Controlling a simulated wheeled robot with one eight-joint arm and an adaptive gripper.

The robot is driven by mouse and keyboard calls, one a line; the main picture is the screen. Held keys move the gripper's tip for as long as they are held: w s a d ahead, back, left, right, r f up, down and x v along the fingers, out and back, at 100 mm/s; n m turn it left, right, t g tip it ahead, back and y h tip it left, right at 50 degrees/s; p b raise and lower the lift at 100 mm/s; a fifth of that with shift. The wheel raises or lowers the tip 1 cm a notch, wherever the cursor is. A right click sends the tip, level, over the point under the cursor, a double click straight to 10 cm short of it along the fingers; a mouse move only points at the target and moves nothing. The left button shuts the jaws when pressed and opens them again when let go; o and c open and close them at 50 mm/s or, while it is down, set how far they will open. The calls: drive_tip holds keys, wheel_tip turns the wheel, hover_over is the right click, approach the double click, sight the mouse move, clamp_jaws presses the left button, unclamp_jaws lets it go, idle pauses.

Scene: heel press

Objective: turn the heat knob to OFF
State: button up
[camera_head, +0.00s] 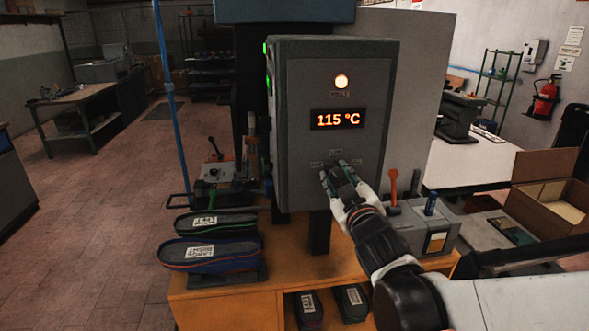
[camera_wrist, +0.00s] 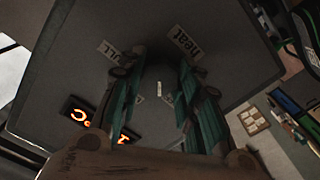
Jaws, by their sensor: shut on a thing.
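The heat knob (camera_wrist: 158,91) is a dark knob with a small white mark, on the front of a grey control box (camera_head: 300,120). My gripper (camera_head: 338,172) is at the lower part of this panel, its green-padded fingers shut on the knob from both sides. The fingers largely hide the knob in the head view. In the wrist view a "heat" label (camera_wrist: 185,41) and a label ending in "ULL" (camera_wrist: 107,49) show beyond the fingers. I cannot tell which label the mark points to. The display (camera_head: 337,119) reads 115 °C, and the round lamp (camera_head: 341,81) above it is lit.
An orange-topped lever (camera_head: 392,184) stands right of my wrist on a grey unit. Dark shoe-shaped pieces (camera_head: 208,252) lie at the left on the wooden bench (camera_head: 215,308). An open cardboard box (camera_head: 540,210) is at the right. Space before the upper panel is clear.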

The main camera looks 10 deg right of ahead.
drive_tip(key=shift+n, duration=1.2)
drive_tip(key=o, duration=1)
drive_tip(key=shift+o, duration=0.2)
